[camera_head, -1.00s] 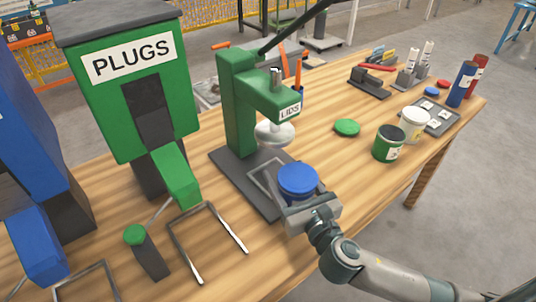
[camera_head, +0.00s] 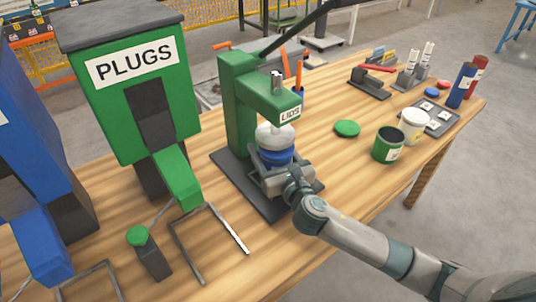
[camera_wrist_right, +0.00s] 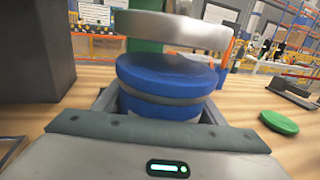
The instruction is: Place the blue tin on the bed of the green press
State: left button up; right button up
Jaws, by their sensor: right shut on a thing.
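The blue tin (camera_head: 277,158) with its blue lid is under the round pale press head of the green press (camera_head: 240,100), which is marked LIDS. My right gripper (camera_head: 280,180) is shut on the tin, over the dark bed (camera_head: 230,166) of the press. In the right wrist view the blue tin (camera_wrist_right: 168,85) stands upright between the fingers, with the press head (camera_wrist_right: 175,30) just above its lid. I cannot tell whether the tin touches the bed; its bottom is hidden by the gripper. My left gripper is not in view.
A green PLUGS dispenser (camera_head: 130,75) and a blue dispenser (camera_head: 30,170) stand left of the press. A green lid (camera_head: 346,128), a green tin (camera_head: 388,144) and a white tin (camera_head: 413,123) stand to the right. The table's front right area is clear.

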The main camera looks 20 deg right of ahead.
jog(key=shift+w+r, duration=0.1)
jog(key=shift+w, duration=0.45)
notch_tip(320, 180, down, 3)
jog(key=shift+s+f, duration=0.1)
jog(key=shift+f, duration=0.25)
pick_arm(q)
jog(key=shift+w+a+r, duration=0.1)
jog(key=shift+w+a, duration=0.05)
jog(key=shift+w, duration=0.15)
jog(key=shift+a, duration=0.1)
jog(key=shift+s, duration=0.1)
pick_arm(e)
jog(key=shift+f, duration=0.15)
jog(key=o, duration=1.1)
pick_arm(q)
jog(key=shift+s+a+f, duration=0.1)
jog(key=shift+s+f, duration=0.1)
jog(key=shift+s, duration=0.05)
